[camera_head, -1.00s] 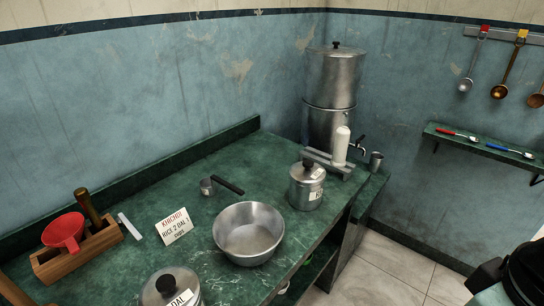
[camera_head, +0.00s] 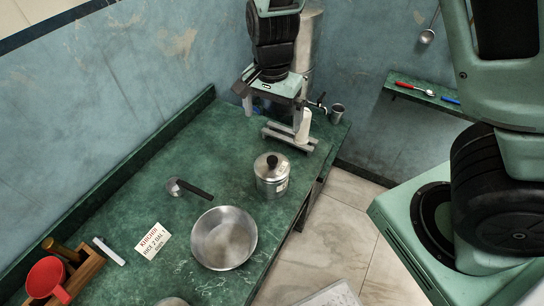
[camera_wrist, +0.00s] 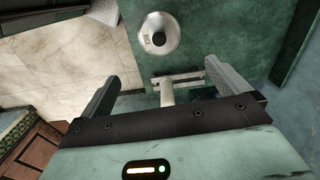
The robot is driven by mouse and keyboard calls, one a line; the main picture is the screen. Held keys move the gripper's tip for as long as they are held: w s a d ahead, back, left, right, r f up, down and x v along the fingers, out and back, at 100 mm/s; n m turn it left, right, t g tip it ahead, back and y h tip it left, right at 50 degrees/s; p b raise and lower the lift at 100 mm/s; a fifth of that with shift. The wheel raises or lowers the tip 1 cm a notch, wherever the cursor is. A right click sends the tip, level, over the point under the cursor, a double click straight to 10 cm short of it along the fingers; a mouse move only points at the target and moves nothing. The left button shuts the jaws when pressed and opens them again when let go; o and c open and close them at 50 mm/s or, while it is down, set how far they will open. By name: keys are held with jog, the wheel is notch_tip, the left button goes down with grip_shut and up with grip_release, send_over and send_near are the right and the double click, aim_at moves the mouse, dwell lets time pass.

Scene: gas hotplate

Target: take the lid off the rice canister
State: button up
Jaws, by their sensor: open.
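The rice canister (camera_head: 272,185) is a small steel pot on the green counter, near its right edge. In the wrist view the lid (camera_wrist: 172,28) and knob (camera_wrist: 159,39) show from above, beyond the fingertips. My gripper (camera_head: 272,108) is open and empty, fingers down, above the counter behind the canister and apart from it. In the wrist view the gripper (camera_wrist: 160,75) has its fingers wide apart.
A white bottle (camera_head: 303,127) on a grey stand is close to my gripper, before a steel water dispenser (camera_head: 311,35). A steel bowl (camera_head: 224,238), a dark-handled measure (camera_head: 188,188) and a recipe card (camera_head: 153,241) lie left of the canister. Floor lies right of the counter.

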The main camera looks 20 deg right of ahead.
send_over(272, 159)
notch_tip(272, 159, down, 11)
jog(key=shift+f+p, duration=0.1)
jog(key=shift+p, duration=0.2)
jog(key=shift+f+p, duration=0.85)
jog(key=shift+f, duration=1.8)
jog(key=c, duration=1)
jog(key=shift+o, duration=0.2)
